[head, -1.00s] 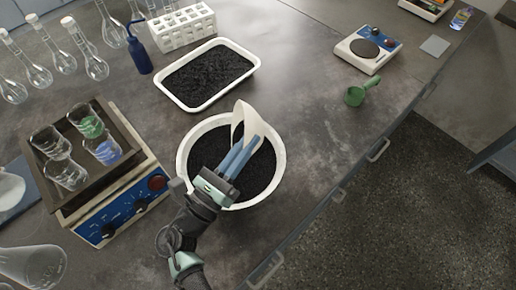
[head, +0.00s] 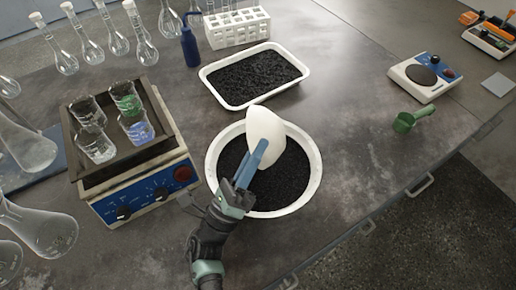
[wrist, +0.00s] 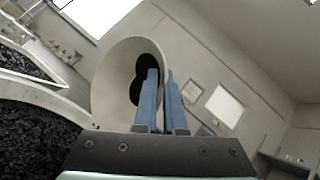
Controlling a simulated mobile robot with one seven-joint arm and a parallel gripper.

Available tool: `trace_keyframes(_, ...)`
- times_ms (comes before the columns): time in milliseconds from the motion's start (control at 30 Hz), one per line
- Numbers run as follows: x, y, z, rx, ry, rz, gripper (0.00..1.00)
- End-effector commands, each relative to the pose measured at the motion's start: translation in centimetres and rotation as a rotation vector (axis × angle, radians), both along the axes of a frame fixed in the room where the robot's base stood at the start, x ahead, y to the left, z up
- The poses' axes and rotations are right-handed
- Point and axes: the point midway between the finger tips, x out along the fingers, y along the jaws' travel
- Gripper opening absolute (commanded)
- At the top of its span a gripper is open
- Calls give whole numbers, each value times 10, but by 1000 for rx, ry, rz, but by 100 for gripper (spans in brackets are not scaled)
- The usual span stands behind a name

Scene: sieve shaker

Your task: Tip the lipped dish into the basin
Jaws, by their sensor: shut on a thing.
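The white lipped dish (head: 258,117) is held tilted steeply above the basin, its rounded outside showing in the head view. My gripper (head: 263,145) is shut on the dish's edge with its blue fingers. In the wrist view the dish (wrist: 112,88) stands on edge left of the fingers (wrist: 160,95), with a dark patch inside that could be black grains or background. The round white basin (head: 315,165) sits below on the bench and holds a wide bed of black grains. I cannot see any grains falling.
A white rectangular tray (head: 302,67) of black grains lies behind the basin. A shaker (head: 145,192) with several beakers stands to the left. The bench right of the basin is clear.

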Motion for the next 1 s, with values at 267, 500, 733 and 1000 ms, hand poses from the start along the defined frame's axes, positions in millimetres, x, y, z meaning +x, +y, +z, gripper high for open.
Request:
trace_keyframes(267,0,0,0,1,-2,1,0)
trace_keyframes(500,0,-10,11,122,0,2,0)
trace_keyframes(733,0,-27,15,318,5,0,0)
trace_keyframes(1000,0,-30,10,355,5,1,0)
